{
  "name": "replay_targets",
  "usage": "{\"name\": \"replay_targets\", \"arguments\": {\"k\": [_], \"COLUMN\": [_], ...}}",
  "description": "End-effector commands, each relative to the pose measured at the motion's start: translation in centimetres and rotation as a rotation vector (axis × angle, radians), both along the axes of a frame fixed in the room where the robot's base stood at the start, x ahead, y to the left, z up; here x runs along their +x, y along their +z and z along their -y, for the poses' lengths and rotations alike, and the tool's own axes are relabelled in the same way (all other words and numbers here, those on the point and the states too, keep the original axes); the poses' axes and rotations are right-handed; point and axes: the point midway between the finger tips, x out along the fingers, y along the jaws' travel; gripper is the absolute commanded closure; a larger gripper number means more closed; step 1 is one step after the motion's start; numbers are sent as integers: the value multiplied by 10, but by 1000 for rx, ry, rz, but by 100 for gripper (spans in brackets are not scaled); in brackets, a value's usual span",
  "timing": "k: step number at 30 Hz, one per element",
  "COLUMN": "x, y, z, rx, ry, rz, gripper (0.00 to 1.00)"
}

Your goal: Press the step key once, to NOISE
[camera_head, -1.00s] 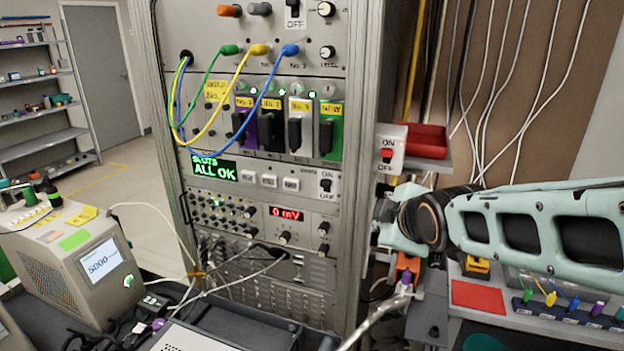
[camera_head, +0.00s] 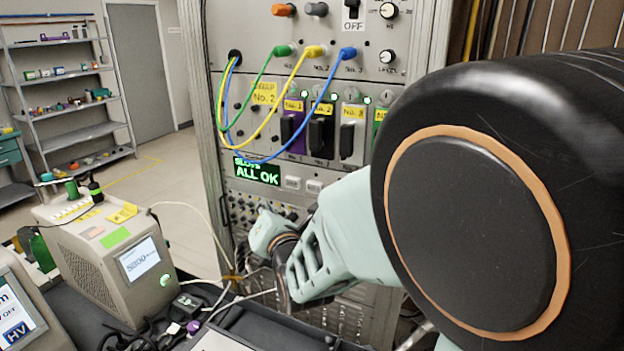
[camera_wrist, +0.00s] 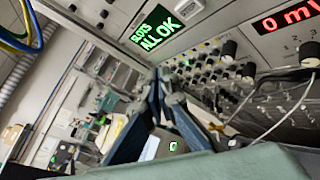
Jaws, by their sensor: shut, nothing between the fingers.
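The rack panel (camera_head: 233,188) faces me, with a green-lit display (camera_head: 257,172) reading SLOTS ALL OK. No NOISE reading shows. In the wrist view, my gripper (camera_wrist: 163,76) is shut and empty, in front of the lower panel's knobs. The SLOTS display (camera_wrist: 157,30) is above it there. In the head view, my arm covers the panel right of the keys, and the fingertips cannot be made out.
Yellow, green and blue cables (camera_head: 262,85) loop in front of the upper panel. A beige instrument with a screen (camera_head: 139,259) stands at left on a dark bench. Thin cables hang lower down.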

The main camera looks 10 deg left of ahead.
Motion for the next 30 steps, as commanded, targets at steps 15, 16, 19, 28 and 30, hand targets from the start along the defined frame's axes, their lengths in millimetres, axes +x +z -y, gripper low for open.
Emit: {"name": "replay_targets", "arguments": {"k": [15, 16, 19, 28, 30], "x": [7, 10, 21, 61, 68], "y": [0, 0, -1, -1, -3], "z": [2, 3, 7, 21, 23], "rx": [-7, -7, -7, -8, -7], "ry": [-1, -1, -1, -1, 0], "rz": [7, 7, 7, 6, 5], "gripper": [100, 100, 100, 100, 100]}}
